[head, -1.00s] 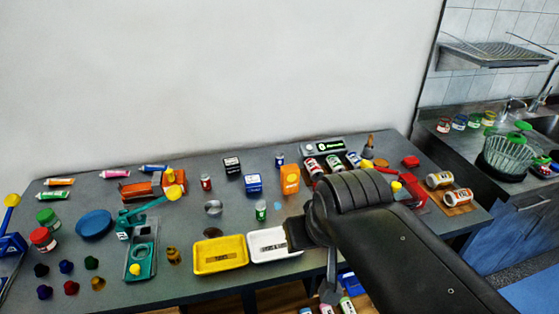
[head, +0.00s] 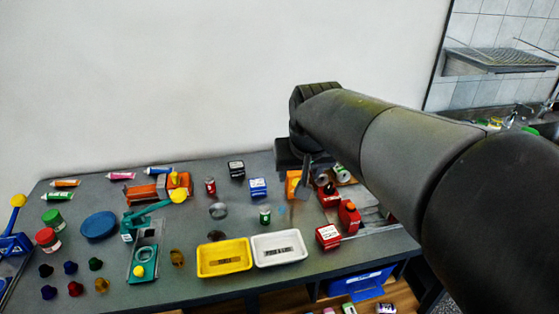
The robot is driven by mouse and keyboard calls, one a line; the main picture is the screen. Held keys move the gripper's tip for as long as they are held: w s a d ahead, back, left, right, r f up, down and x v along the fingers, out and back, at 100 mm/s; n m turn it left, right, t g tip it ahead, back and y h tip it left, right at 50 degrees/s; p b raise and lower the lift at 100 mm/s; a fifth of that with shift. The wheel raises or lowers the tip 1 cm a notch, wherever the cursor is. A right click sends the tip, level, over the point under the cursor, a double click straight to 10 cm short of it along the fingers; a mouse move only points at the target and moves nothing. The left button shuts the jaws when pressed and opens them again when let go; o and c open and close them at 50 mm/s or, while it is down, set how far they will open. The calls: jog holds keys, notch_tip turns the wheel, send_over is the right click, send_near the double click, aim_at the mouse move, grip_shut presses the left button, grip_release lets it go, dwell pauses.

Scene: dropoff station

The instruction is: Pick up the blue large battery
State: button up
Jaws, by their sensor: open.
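I cannot make out the blue large battery in the current head view; my arm covers the back right of the table, where a blue-labelled cylinder showed earlier. My gripper (head: 305,176) points down over the back right part of the table, by an orange box (head: 292,186). Its fingers are small and partly hidden by my wrist; it is open, with nothing seen in it. A small red cylinder (head: 210,187) and a small green cylinder (head: 265,215) stand upright left of the gripper.
A blue box (head: 258,187) and a black box (head: 236,169) stand left of the gripper. A yellow tray (head: 224,270) and a white tray (head: 279,262) lie at the front. Red containers (head: 349,215) and a red box (head: 328,236) stand to the right.

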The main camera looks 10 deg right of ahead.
jog(key=w+d+f+m, duration=0.15)
jog(key=w+f, duration=0.35)
jog(key=w, duration=0.9)
jog(key=w+d+f, duration=0.2)
jog(key=w+f, duration=0.2)
jog(key=w, duration=1)
jog(key=shift+m+g+h, duration=0.4)
jog(key=shift+m+h, duration=0.05)
jog(key=shift+h, duration=0.05)
jog(key=w+x, duration=0.1)
jog(key=x, duration=0.6)
jog(key=w+r+x, duration=0.1)
jog(key=x, duration=0.5)
jog(key=w+x, duration=0.1)
jog(key=x, duration=0.6)
jog(key=shift+w+d, duration=0.4)
jog(key=c, duration=1.1)
jog(key=shift+r, duration=0.15)
jog(key=shift+c, duration=0.2)
